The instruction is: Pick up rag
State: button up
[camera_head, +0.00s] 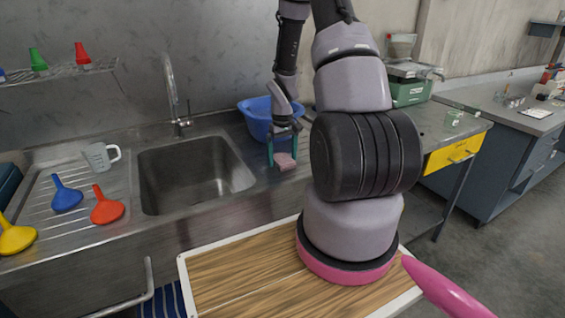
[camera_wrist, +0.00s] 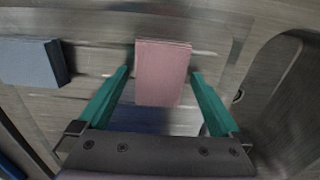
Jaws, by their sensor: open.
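A pink folded piece, which looks like the rag (camera_head: 286,162), lies on the steel counter just right of the sink. It also shows in the wrist view (camera_wrist: 162,75) as a flat, layered block. My gripper (camera_head: 281,158) is open, its two green fingers pointing down at the pink piece. In the wrist view, the pink piece lies between the fingertips, with a gap on each side. I cannot tell exactly how far down its sides the fingers reach.
A grey-blue block (camera_wrist: 34,63) lies left of the fingers in the wrist view. A blue basin (camera_head: 258,113) stands behind my gripper. The sink (camera_head: 190,175) is to the left, with a jug (camera_head: 100,157) and several funnels beyond it.

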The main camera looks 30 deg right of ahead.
jog(key=shift+r, duration=0.1)
jog(key=c, duration=1.3)
